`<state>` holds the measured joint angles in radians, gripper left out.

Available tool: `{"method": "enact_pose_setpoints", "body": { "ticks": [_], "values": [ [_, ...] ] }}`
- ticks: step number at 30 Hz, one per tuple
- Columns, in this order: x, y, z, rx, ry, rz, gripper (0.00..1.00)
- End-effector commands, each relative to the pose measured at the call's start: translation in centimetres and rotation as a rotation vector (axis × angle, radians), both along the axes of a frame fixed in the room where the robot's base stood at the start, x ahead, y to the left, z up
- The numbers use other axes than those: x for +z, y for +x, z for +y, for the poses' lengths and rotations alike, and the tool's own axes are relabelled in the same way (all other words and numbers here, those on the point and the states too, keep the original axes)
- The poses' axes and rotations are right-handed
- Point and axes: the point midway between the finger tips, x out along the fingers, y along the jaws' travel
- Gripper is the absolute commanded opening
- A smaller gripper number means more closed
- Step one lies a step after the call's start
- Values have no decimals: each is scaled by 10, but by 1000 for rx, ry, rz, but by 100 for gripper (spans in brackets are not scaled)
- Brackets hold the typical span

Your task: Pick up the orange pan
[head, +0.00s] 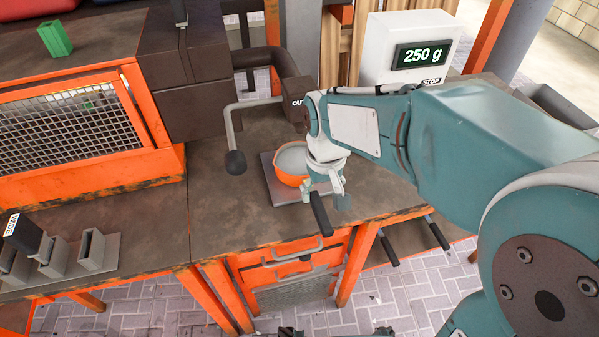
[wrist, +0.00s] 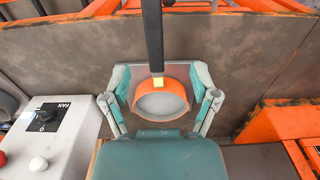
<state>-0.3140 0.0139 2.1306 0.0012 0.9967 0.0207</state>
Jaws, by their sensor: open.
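The orange pan (head: 284,174) sits on a grey square plate (head: 272,187) on the workbench, partly behind my gripper in the head view. Its inside is pale grey. In the wrist view the pan (wrist: 160,103) is centred, and its long black handle (wrist: 153,40) points to the top of the picture. The handle (head: 320,214) points toward the bench's front edge in the head view. My gripper (head: 326,190) is open above the pan. Its two fingers (wrist: 161,84) show on either side of the pan in the wrist view, with nothing between them clearly gripped.
A white scale display (head: 412,50) reads 250 g. A mesh-fronted orange box (head: 75,125) stands left. A white control box (wrist: 50,130) shows lower left in the wrist view.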

Motion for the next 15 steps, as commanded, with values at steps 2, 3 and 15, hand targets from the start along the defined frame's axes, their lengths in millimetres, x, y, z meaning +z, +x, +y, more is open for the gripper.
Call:
{"method": "enact_pose_setpoints", "body": {
  "ticks": [2,3,15],
  "values": [
    [-9,0,0,1,-2,6,77],
    [-16,0,0,0,-2,6,77],
    [-63,1,-1,-1,-2,4,77]
  ]
}}
